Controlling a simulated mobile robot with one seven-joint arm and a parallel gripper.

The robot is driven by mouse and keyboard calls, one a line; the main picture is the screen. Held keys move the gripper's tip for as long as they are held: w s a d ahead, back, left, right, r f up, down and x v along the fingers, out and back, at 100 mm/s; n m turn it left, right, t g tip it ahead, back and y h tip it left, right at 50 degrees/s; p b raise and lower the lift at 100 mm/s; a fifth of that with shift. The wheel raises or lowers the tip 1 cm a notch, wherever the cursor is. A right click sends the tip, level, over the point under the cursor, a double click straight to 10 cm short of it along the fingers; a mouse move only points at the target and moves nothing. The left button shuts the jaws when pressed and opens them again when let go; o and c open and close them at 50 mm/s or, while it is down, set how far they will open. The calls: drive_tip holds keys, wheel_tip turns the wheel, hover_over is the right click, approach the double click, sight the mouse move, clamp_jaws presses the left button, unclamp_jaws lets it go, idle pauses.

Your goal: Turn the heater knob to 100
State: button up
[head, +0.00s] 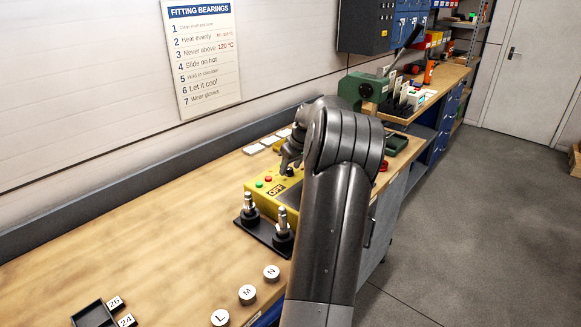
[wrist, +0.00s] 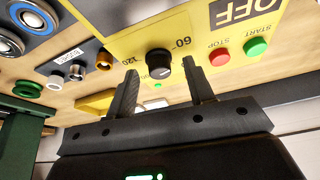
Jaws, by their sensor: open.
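The yellow heater (head: 262,204) stands on the bench with an OFF display, and its panel (wrist: 203,30) fills much of the wrist view. The black round heater knob (wrist: 158,63) has a pale pointer mark; 60 and 120 are printed around it. The exact setting is hard to read. In the head view my arm hides the knob. My gripper (wrist: 162,73) is open, with one finger on each side of the knob. I see no clear contact. In the head view my gripper (head: 290,160) is above the heater, partly hidden.
A red STOP button (wrist: 220,56) and green START button (wrist: 257,47) are near the right finger. A black base with two upright posts (head: 270,235) stands in front of the heater.

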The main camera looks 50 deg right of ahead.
drive_tip(key=shift+f, duration=0.15)
drive_tip(key=c, duration=1)
drive_tip(key=shift+w, duration=0.1)
